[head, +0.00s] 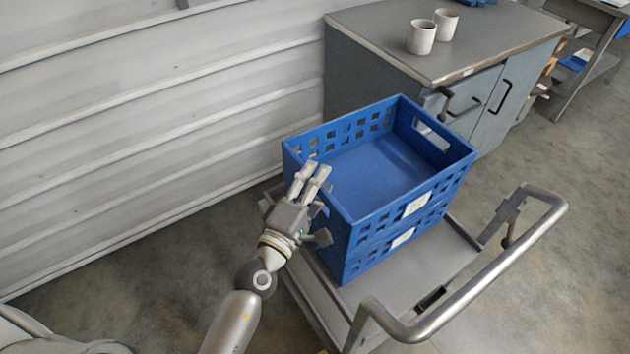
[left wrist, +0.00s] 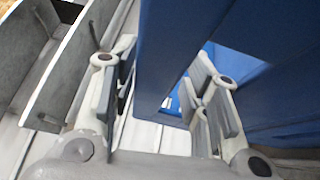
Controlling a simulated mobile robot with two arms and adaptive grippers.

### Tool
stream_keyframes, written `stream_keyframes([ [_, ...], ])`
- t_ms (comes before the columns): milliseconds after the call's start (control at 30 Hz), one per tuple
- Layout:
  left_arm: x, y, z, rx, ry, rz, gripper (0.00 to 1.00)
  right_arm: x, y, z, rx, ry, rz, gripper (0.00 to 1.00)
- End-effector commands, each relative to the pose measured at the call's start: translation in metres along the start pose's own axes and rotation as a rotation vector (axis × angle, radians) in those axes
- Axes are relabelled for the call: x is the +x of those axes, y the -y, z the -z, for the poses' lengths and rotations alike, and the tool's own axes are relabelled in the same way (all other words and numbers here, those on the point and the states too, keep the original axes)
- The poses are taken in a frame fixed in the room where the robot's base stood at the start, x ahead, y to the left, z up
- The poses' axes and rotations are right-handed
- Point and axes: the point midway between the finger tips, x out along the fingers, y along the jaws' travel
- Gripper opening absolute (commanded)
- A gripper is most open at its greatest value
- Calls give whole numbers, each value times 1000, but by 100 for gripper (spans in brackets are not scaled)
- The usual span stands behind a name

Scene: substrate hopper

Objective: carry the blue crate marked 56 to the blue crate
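Two blue crates stand stacked on a cart. The upper crate (head: 455,160) is empty inside, and the lower crate (head: 372,262) shows beneath it. Each has a white label on its near right side, too small to read, so I cannot tell which is marked 56. My left gripper (head: 316,172) is at the upper crate's near left wall, its fingers pointing at the rim. In the left wrist view the gripper (left wrist: 160,85) is open, with a blue crate wall (left wrist: 165,50) between its fingers. A gap shows at the left finger. My right gripper is not in view.
The grey cart (head: 455,262) has a bent metal handle (head: 475,285) on the right. A grey cabinet (head: 490,45) with two cups (head: 421,37) stands behind the crates. A ribbed wall (head: 150,100) is at left. Open floor (head: 580,220) lies to the right.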

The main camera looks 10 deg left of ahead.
Motion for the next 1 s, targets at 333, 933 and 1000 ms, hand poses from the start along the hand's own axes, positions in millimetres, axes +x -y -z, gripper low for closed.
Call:
stream_keyframes([
  [333,-11,6,0,3,2,11,48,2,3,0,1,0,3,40],
  [933,-107,3,0,2,2,4,48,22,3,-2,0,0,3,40],
  [1000,-113,2,0,2,2,4,48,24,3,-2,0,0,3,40],
])
